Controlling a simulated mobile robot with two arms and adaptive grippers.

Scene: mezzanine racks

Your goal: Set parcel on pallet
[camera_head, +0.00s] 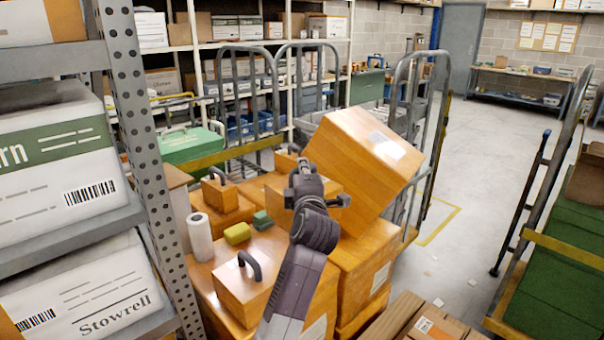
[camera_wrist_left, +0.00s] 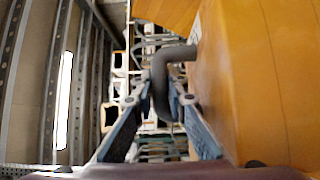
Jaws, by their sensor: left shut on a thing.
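A large orange wooden box (camera_head: 368,160) with a white label, which I take as the parcel, is tilted above other orange boxes in the head view. My left gripper (camera_head: 306,180) is at its left side. In the left wrist view, the fingers of this gripper (camera_wrist_left: 163,98) are closed around a dark grey handle (camera_wrist_left: 160,75) on an orange box face (camera_wrist_left: 250,80). Whether the parcel touches the boxes below is hard to tell. Wooden slats (camera_head: 392,318), possibly the pallet, show at the bottom edge. My right gripper is out of view.
Several orange boxes, one with a dark handle (camera_head: 245,285), stand below, with a white roll (camera_head: 200,237) and a yellow block (camera_head: 237,233) among them. A cardboard box (camera_head: 440,328) lies at the bottom. Metal-framed carts (camera_head: 412,100) stand behind. A perforated rack post (camera_head: 140,130) is left.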

